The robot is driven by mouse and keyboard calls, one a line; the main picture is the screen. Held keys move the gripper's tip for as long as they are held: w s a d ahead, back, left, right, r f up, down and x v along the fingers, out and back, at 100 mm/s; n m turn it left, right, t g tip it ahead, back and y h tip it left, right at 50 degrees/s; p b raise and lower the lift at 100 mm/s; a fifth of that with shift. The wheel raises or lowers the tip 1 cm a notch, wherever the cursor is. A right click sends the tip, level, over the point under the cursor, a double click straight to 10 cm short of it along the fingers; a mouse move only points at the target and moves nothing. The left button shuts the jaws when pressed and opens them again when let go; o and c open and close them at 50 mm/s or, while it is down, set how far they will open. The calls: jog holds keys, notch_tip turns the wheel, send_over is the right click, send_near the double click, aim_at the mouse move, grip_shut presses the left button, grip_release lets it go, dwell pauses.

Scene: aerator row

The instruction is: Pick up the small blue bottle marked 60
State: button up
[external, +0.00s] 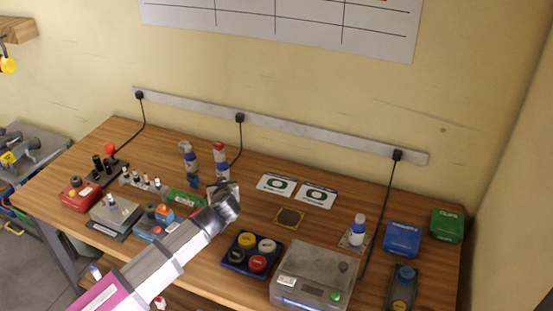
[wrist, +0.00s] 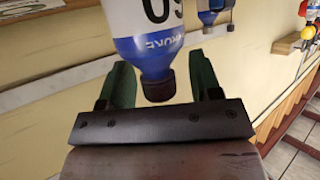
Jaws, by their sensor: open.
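In the wrist view a bottle (wrist: 150,42) with a white label, blue shoulder and dark cap shows upside down. Part of a large black number, reading like 60 inverted, is cut off by the top edge. My gripper (wrist: 162,66) is open, with its two green fingers on either side of the bottle's cap and shoulder; I cannot tell if they touch it. In the external view my gripper (external: 224,193) is in front of a red-topped bottle (external: 220,158) with a white and blue body. A grey-topped bottle (external: 189,160) stands to its left. I cannot tell which one the wrist view shows.
A second blue bottle (wrist: 210,14) shows behind in the wrist view. A tray of coloured caps (external: 235,262), a scale (external: 300,272) and another white-and-blue bottle (external: 357,230) stand to the right. Several small devices crowd the left. Bare wood lies around the two cards (external: 277,185).

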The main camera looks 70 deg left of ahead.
jog(key=shift+a+f, duration=0.15)
jog(key=shift+a, duration=0.2)
grip_shut()
